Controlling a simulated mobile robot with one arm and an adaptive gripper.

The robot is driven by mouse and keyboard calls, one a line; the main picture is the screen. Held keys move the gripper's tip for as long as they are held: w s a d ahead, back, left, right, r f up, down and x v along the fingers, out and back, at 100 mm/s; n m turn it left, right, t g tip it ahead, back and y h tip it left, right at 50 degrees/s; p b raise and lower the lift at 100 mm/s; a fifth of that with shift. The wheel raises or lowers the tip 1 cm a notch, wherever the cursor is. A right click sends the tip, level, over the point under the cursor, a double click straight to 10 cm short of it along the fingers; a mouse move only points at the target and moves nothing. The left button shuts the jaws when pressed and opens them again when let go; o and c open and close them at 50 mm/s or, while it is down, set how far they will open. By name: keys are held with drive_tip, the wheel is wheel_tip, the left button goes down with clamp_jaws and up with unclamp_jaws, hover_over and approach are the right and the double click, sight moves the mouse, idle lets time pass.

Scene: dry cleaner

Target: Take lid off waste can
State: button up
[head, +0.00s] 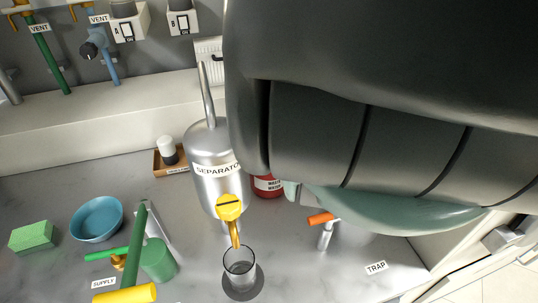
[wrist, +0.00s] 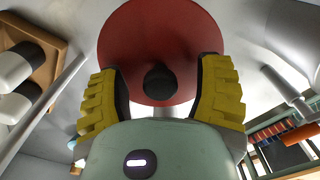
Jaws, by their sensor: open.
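The red waste can (head: 269,186) stands on the counter right of the separator in the head view, its top hidden behind my arm. In the wrist view its round red lid (wrist: 125,45) with a black knob (wrist: 159,82) fills the upper middle. My gripper (wrist: 160,88) is open, with one yellow finger on each side of the knob. Gaps show between the knob and both fingers, and nothing is held. Whether the lid sits flat on the can is hidden.
The silver separator (head: 207,155) stands close left of the can, with a glass (head: 240,265) under its yellow tap. An orange-handled valve (head: 323,220) is to the right. A wooden tray (head: 164,163) lies behind. Blue bowl (head: 97,218) and green sponge (head: 33,236) are far left.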

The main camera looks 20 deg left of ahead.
drive_tip(key=shift+o, duration=0.2)
clamp_jaws()
idle(0.3)
